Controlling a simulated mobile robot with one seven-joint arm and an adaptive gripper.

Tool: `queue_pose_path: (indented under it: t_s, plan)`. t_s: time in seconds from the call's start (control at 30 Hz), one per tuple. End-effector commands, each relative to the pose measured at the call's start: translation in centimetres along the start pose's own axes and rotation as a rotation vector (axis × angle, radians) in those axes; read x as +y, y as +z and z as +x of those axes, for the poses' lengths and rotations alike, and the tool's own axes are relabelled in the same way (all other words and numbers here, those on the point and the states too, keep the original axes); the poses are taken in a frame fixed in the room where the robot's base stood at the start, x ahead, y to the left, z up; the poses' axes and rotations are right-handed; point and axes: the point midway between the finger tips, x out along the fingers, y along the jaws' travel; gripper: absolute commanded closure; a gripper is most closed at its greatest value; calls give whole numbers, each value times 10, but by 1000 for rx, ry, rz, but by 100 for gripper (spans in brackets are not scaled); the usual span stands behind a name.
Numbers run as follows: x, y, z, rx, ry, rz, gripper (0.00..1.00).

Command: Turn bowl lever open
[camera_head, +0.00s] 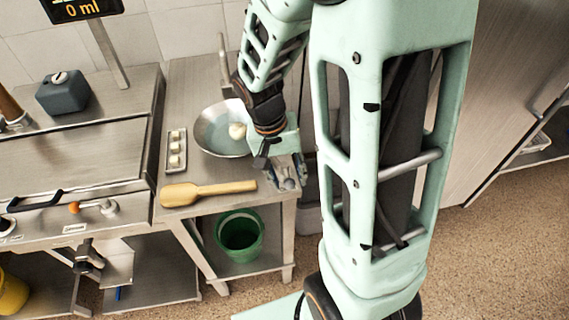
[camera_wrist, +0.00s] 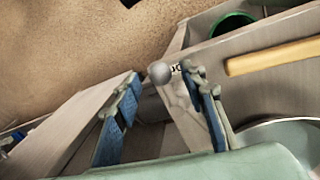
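The metal bowl (camera_head: 212,130) sits on the steel counter with a pale round item inside. Part of its rim shows at the lower right of the wrist view (camera_wrist: 275,130). A grey ball knob (camera_wrist: 160,73), seemingly the lever's end, is at the counter's front right corner, also in the head view (camera_head: 289,184). My gripper (camera_head: 287,176) is over that corner, pointing down. In the wrist view its two blue-padded fingers (camera_wrist: 160,85) stand well apart, with the knob between their tips, nearer the right one. Whether a finger touches the knob is unclear. The rest of the lever is hidden.
A wooden paddle (camera_head: 208,192) lies along the counter's front edge. A small tray (camera_head: 168,155) of pale pieces is left of the bowl. A green bucket (camera_head: 240,252) stands on the shelf below. A steel cooking unit (camera_head: 75,165) is at left. Floor at right is clear.

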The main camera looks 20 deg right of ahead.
Motion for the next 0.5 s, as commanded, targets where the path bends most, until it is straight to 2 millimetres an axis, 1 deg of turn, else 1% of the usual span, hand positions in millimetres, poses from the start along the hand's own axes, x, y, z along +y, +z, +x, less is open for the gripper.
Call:
queue_pose_path:
  t_s: [0.17,0.3,0.4,0.5]
  plan:
    - [-1,-2,-32,8,-3,-2,62]
    - [-1,-2,-64,7,-3,0,62]
    - [0,-2,-83,6,-2,0,62]
    - [0,-1,-98,4,-2,0,62]
